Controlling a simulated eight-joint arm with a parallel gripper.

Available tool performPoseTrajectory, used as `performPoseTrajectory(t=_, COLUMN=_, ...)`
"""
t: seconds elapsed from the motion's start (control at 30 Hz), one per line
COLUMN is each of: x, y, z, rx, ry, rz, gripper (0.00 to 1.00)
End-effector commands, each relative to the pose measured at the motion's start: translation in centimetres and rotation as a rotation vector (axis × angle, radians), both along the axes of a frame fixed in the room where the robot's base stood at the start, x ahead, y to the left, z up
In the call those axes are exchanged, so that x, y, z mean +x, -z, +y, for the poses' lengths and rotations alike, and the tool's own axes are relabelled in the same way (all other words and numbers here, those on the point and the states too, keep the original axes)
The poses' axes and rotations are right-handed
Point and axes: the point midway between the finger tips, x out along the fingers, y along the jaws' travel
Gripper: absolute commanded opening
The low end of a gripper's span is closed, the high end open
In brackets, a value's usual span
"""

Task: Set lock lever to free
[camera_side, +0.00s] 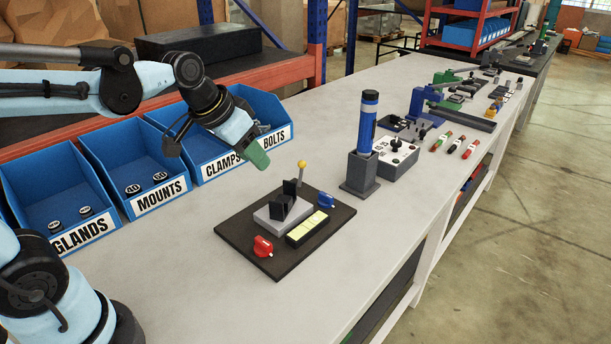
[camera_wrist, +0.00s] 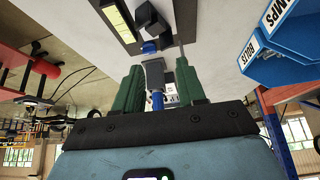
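A dark board (camera_side: 235,238) on the bench carries a grey block with black jaws (camera_side: 284,203). A lever with a yellow ball knob (camera_side: 301,165) stands upright at the board's back edge; it looks like the lock lever, but I see no label. A red knob (camera_side: 263,246), a blue knob (camera_side: 326,200) and a yellow panel (camera_side: 306,228) sit on the board. The blue knob (camera_wrist: 149,47) also shows in the wrist view. My gripper (camera_side: 258,152) is above and left of the lever, apart from it. In the wrist view its green fingers (camera_wrist: 158,82) are spread and empty.
A blue and black tower (camera_side: 368,122) stands in a grey base right of the board, beside a grey control box (camera_side: 396,158). Blue bins (camera_side: 150,172) line the back. The bench in front of the board is clear.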

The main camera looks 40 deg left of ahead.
Motion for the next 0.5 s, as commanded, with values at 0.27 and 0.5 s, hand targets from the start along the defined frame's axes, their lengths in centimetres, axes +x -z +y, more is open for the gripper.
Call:
performPoseTrajectory(t=0.27, x=7.1, y=-0.1, z=2.3, rx=-0.010, ry=0.060, rz=0.073, gripper=0.40)
performPoseTrajectory(t=0.5, x=11.6, y=1.6, z=4.2, rx=-0.025, ry=0.112, rz=0.118, gripper=0.40)
